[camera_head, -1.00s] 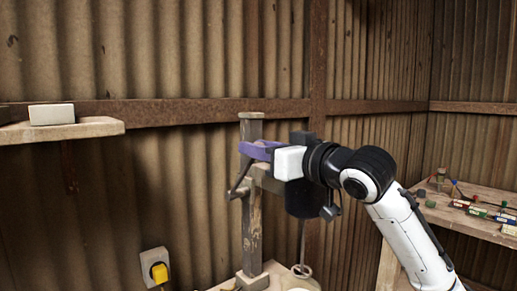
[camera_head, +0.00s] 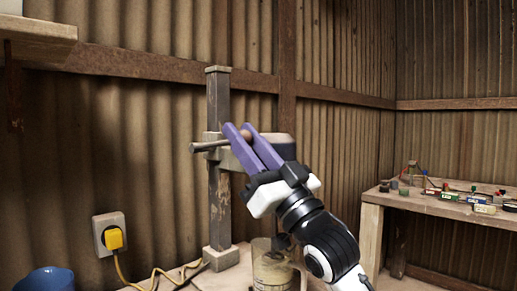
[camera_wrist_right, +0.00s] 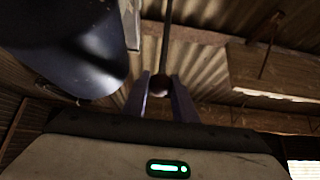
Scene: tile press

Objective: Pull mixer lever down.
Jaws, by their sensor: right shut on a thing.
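My right gripper (camera_head: 240,136), with purple fingers, is shut on the knob, one finger on each side. In the right wrist view the knob (camera_wrist_right: 160,86) sits between the fingertips (camera_wrist_right: 161,88), and the lever rod (camera_wrist_right: 166,40) runs up from it. The dark mixer head (camera_wrist_right: 70,50) fills the upper left there. My left gripper is out of view.
A clear jug (camera_head: 271,268) stands below the mixer head. A yellow plug (camera_head: 114,238) with its cable is in the wall socket at left. A blue container (camera_head: 45,279) stands at lower left. A side table (camera_head: 440,207) with small coloured parts is at right.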

